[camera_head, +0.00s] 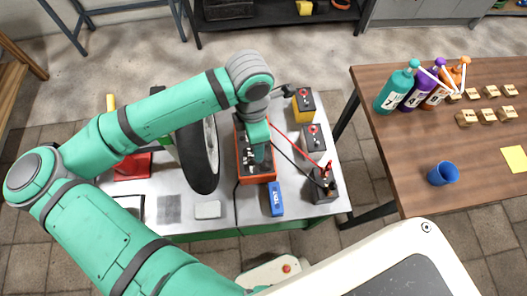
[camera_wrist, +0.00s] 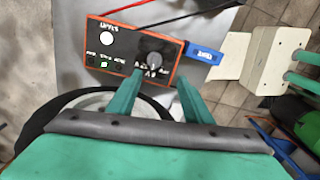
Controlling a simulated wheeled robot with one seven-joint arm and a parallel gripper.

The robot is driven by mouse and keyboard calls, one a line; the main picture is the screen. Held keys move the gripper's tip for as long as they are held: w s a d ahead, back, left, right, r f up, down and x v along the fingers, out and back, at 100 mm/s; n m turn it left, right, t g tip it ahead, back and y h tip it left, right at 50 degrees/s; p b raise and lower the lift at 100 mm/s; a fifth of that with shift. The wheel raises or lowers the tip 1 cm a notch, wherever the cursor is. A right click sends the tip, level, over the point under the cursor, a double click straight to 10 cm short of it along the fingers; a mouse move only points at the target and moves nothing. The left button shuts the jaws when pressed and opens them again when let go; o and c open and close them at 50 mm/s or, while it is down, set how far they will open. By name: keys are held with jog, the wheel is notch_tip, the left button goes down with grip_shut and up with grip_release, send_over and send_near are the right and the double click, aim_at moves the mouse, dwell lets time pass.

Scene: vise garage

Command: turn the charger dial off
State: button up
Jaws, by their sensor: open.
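The charger is an orange box with a dark front panel (camera_wrist: 115,50). In the head view the charger (camera_head: 242,165) stands on the workbench, partly hidden by my arm. Its round dark dial (camera_wrist: 154,58) is on the panel, beside a white round gauge and a row of small labels and lights. My gripper (camera_wrist: 160,62) is open, and its two green fingers point at the panel with the dial between their tips in the picture. I cannot tell whether they touch it. In the head view my gripper (camera_head: 260,153) is over the charger.
A wheel (camera_head: 198,155) stands left of the charger. A blue box (camera_head: 276,199) lies beside it in front. Several batteries (camera_head: 314,138) with red and black cables are at the right. A wooden table (camera_head: 400,150) with bottles and a blue cup is farther right.

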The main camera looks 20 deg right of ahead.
jog(key=f, duration=1)
jog(key=shift+w+d+f, duration=0.1)
jog(key=shift+w+d, duration=0.25)
jog(key=shift+w, duration=0.05)
jog(key=c, duration=1.1)
